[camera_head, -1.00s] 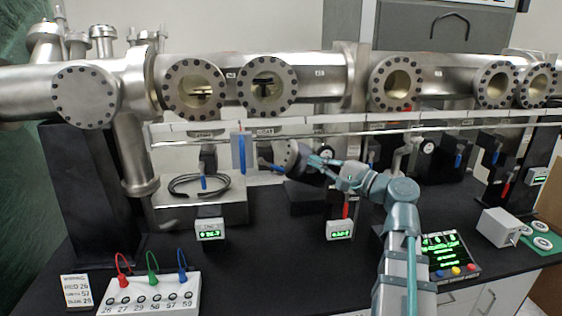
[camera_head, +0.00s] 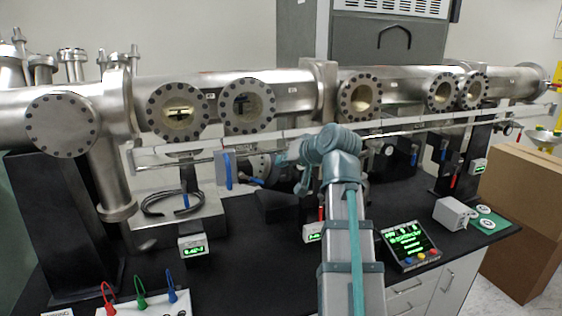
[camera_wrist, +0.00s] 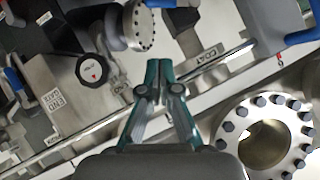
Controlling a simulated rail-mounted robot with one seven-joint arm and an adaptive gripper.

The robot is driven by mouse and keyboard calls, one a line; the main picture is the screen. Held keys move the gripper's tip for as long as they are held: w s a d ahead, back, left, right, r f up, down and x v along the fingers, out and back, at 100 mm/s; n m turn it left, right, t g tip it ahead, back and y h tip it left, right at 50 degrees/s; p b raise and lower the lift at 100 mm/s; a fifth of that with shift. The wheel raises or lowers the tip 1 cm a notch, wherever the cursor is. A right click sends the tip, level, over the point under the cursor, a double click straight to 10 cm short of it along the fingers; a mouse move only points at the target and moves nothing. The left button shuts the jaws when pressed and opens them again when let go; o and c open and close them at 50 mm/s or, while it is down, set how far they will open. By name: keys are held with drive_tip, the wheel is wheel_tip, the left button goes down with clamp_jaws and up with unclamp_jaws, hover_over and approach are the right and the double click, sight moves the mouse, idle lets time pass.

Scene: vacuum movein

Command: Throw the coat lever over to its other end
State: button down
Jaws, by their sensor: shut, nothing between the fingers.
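My gripper (camera_wrist: 160,68) is shut and empty in the wrist view, its fingertips together in front of the metal rail. In the head view its fingers are mostly hidden behind my arm, near the middle valve. A small tilted label (camera_wrist: 205,56) just beyond the fingertips seems to read COAT, but it is too small to be sure. Blue lever handles show at the top right (camera_wrist: 302,36) and at the top edge (camera_wrist: 160,3) of the wrist view, both apart from the fingers. In the head view an upright blue handle (camera_head: 228,170) and a slanted blue one (camera_head: 252,182) stand left of my arm.
A long steel chamber with round bolted ports (camera_head: 248,104) runs along the back. The rail (camera_head: 400,125) crosses in front of it. A bolted flange (camera_wrist: 262,135) is close right of my gripper. A control box (camera_head: 408,245) and a white box (camera_head: 452,214) stand at right.

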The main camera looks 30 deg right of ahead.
sight(251, 179)
drive_tip(key=w+a+f+p, duration=0.2)
drive_tip(key=w+f+p, duration=0.1)
drive_tip(key=w+f, duration=0.4)
drive_tip(key=shift+w+a, duration=0.15)
drive_tip(key=shift+w, duration=0.2)
drive_tip(key=shift+f, duration=0.15)
